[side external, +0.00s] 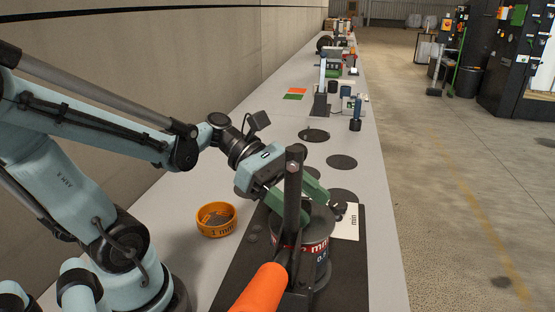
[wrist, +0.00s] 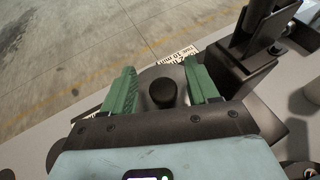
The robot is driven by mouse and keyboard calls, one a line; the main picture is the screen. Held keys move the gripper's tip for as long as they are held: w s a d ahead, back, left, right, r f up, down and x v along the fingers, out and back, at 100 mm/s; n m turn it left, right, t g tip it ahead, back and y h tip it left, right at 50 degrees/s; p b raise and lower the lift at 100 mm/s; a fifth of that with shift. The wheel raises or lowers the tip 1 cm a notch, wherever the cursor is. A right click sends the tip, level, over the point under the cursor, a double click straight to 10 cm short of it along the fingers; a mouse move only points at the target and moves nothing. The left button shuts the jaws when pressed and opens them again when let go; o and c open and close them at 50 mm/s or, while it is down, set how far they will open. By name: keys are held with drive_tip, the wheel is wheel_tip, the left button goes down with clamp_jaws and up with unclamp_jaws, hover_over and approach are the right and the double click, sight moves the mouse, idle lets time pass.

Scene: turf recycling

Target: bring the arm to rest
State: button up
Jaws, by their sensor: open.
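My gripper (side external: 292,192) has green fingers and hangs over the dark cylindrical device with a red label band (side external: 317,249). In the wrist view my gripper (wrist: 163,92) is open. Its fingers stand apart on either side of a black round knob (wrist: 163,93), and I see a gap between the knob and each finger. In the side view a black upright post partly hides the fingers and the device.
An orange-handled lever (side external: 262,290) and its post stand close in front of my gripper. An orange bowl marked 1 mm (side external: 216,231) sits to the left. Flat dark discs (side external: 341,162) and a white card (side external: 347,222) lie on the bench. More equipment stands farther back.

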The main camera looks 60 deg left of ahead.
drive_tip(key=shift+r, duration=1.95)
wheel_tip(320, 180, up, 5)
drive_tip(key=w+a+f+n+t+y, duration=0.6)
drive_tip(key=w+a+f, duration=0.6)
drive_tip(key=w+a, duration=0.3)
drive_tip(key=shift+a+f+n+t, duration=0.35)
drive_tip(key=shift+a+n, duration=0.45)
drive_tip(key=shift+a, duration=0.2)
drive_tip(key=shift+c, duration=0.2)
